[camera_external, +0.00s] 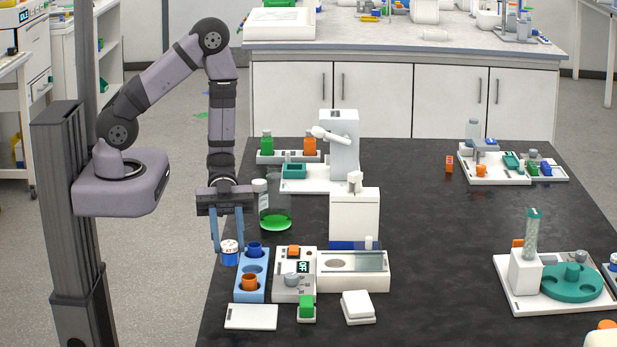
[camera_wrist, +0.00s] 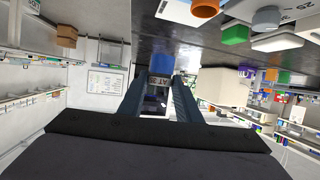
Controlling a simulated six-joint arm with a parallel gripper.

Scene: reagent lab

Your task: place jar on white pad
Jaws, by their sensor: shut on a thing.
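The jar (camera_external: 230,257), white with a blue lid and label, is held between the two blue fingers of my gripper (camera_external: 229,248), at the left edge of the black bench. In the wrist view the jar (camera_wrist: 161,64) sits between the fingertips (camera_wrist: 158,80), with dark lettering on a pale band. Its height above the bench is hard to judge. A flat white pad (camera_external: 251,318) lies at the bench's front left, nearer the camera than the jar; it also shows in the wrist view (camera_wrist: 174,12). Nothing stands on it.
Right beside the jar is a blue rack (camera_external: 252,291) with a blue and an orange cup. A white instrument (camera_external: 294,283), a green block (camera_external: 306,308) and a white square block (camera_external: 358,306) stand right of the pad.

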